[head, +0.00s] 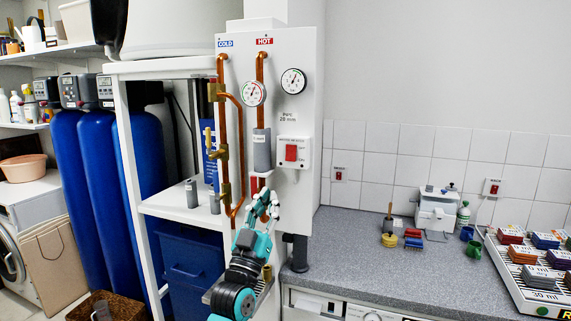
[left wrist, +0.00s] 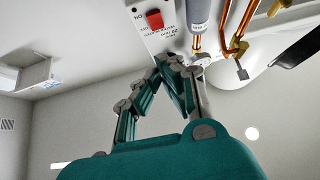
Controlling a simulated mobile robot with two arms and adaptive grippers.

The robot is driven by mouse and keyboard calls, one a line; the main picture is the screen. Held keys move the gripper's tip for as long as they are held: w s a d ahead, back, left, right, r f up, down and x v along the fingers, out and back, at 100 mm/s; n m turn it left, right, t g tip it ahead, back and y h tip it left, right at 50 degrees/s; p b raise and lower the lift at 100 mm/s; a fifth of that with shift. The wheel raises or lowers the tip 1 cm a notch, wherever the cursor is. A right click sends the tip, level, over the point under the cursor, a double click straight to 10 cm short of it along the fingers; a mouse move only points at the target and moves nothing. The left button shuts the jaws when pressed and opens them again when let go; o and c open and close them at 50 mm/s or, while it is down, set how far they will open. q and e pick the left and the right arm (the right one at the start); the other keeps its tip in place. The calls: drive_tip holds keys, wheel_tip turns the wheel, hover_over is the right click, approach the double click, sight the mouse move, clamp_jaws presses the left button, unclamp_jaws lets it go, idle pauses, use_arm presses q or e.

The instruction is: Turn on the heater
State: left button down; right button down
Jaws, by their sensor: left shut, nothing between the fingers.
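A red rocker switch (head: 291,153) sits on a white labelled plate on the white plumbing panel (head: 305,100), below two round dials. The switch also shows in the left wrist view (left wrist: 155,19), near the top. My left gripper (head: 268,199) is teal and grey, shut and empty. It stands below the switch and a little to its left in the head view, apart from the switch. In the left wrist view its fingers (left wrist: 167,62) meet at the tips below the switch plate. The label on the plate is too small to read surely. My right gripper is not in view.
Copper pipes (head: 221,130) and a grey cylinder (head: 262,150) run down the panel beside the gripper. Two smaller red wall switches (head: 339,174) (head: 493,187) are on the tiles. The grey worktop (head: 360,255) holds a white device (head: 436,210) and a tray of coloured blocks (head: 520,285).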

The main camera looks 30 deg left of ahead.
sight(292, 152)
use_arm(q)
drive_tip(key=shift+w+f+p+x, duration=0.35)
drive_tip(key=shift+p+x, duration=0.55)
drive_tip(key=shift+x, duration=1.25)
drive_tip(key=shift+w+f+p+x, duration=0.35)
drive_tip(key=shift+p+x, duration=0.55)
drive_tip(key=shift+x, duration=1.25)
drive_tip(key=shift+w+f+p+x, duration=0.2)
drive_tip(key=shift+f+p+x, duration=0.5)
drive_tip(key=shift+x, duration=1.45)
drive_tip(key=shift+a+r, duration=0.15)
drive_tip(key=shift+r, duration=0.05)
drive_tip(key=shift+w+a+f+b, duration=0.1)
drive_tip(key=shift+w+f+b, duration=0.2)
drive_tip(key=shift+b, duration=0.35)
drive_tip(key=shift+r, duration=0.1)
